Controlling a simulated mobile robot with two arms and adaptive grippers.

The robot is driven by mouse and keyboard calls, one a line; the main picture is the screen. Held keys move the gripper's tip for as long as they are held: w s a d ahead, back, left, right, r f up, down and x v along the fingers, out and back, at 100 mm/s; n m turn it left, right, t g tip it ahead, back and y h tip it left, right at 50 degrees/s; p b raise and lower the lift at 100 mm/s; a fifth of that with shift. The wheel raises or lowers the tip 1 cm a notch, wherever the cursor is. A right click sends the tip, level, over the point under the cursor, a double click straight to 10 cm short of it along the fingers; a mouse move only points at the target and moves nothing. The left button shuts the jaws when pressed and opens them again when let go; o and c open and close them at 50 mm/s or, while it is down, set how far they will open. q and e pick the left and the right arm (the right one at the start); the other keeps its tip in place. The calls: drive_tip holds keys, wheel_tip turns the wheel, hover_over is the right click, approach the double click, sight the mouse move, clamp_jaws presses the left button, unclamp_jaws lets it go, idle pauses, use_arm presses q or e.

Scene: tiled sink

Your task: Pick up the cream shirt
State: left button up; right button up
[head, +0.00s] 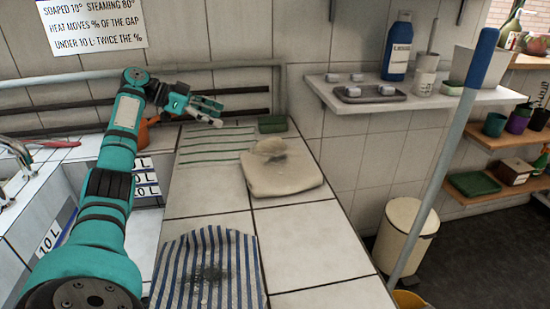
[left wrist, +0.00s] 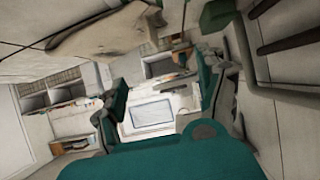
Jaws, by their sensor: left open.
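The cream shirt (head: 282,173) lies folded on the tiled counter in the head view, right of centre, with a dark smudge on its upper part. My left gripper (head: 217,113) is open and empty, above the far end of the counter, to the left of the shirt and beyond it, not touching it. In the left wrist view, the gripper's fingers (left wrist: 160,105) are spread apart. The cream shirt (left wrist: 110,32) shows there at the top, tilted by the camera's angle. My right gripper is in neither view.
A blue-striped cloth (head: 210,270) with a dark stain lies at the counter's near end. An orange pot (head: 143,134) stands by my arm. A blue-handled pole (head: 450,130) leans at right.

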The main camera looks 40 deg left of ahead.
sight(266, 142)
use_arm(q)
drive_tip(key=x, duration=1)
drive_tip(key=shift+w+d, duration=0.2)
drive_tip(key=shift+d, duration=0.25)
drive_tip(key=x, duration=0.5)
drive_tip(key=shift+w+d+r, duration=0.1)
drive_tip(key=shift+w+r, duration=0.1)
drive_tip(key=shift+r, duration=0.05)
drive_tip(key=shift+c, duration=0.3)
drive_tip(key=shift+s, duration=0.15)
clamp_jaws()
